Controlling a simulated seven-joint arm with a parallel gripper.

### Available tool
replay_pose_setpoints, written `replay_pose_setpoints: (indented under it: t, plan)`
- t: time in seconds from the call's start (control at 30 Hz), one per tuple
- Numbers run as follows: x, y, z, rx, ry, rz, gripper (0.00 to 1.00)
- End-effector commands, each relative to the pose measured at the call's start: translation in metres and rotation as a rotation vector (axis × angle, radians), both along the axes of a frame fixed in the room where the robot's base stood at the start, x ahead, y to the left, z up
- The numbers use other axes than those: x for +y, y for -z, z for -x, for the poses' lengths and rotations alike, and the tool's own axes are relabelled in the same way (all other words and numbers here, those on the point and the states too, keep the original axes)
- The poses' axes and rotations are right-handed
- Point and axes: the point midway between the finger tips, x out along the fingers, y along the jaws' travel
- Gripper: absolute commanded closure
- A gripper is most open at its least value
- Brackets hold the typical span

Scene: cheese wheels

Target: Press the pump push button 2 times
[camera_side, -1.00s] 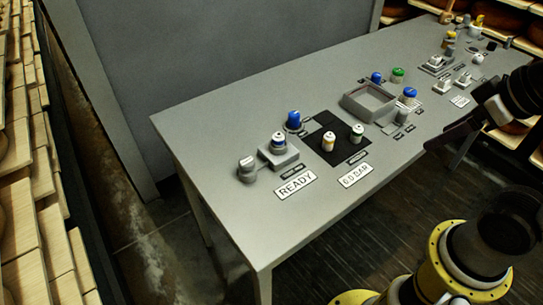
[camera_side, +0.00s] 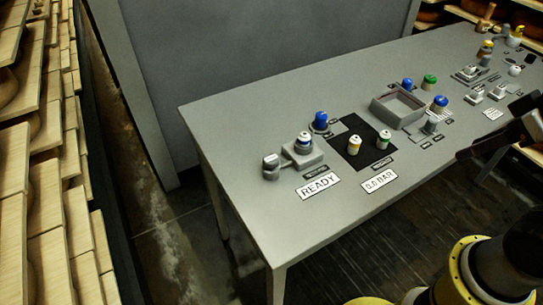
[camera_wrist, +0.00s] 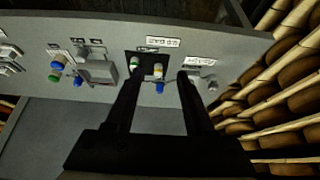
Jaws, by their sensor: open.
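I cannot pick out the pump push button for certain, as the small labels are too small to read. Near the table's left end, a grey box (camera_side: 302,157) bears a white-topped piece with a dark band (camera_side: 304,141), behind a sign (camera_side: 319,185) reading READY. A grey knob-like piece (camera_side: 270,167) stands left of the box. A second sign (camera_side: 380,180) reads 0.0 BAR. My gripper (camera_wrist: 159,74) is open and empty, its dark fingers spread over the table in the wrist view. In the side view its dark end shows at the right edge, apart from these pieces.
A dark pad (camera_side: 361,154) bears two small white-topped pieces. A blue-capped piece (camera_side: 321,121) stands behind it. A grey open tray (camera_side: 398,108) and blue and green (camera_side: 430,82) pieces lie farther right. The table's front left corner is bare. Cheese shelves (camera_side: 40,150) stand at left.

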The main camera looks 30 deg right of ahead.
Motion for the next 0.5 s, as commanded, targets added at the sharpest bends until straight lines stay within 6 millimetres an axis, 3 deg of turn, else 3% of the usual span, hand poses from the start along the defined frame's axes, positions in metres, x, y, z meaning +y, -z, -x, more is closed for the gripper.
replay_pose_setpoints:
  t: [0.03,0.27,0.5]
  plan:
    - [0.0000,0.0000,0.0000,0.000,0.000,0.000,0.57]
    - [0.0000,0.0000,0.0000,0.000,0.000,0.000,0.98]
    - [0.0000,0.0000,0.0000,0.000,0.000,0.000,1.00]
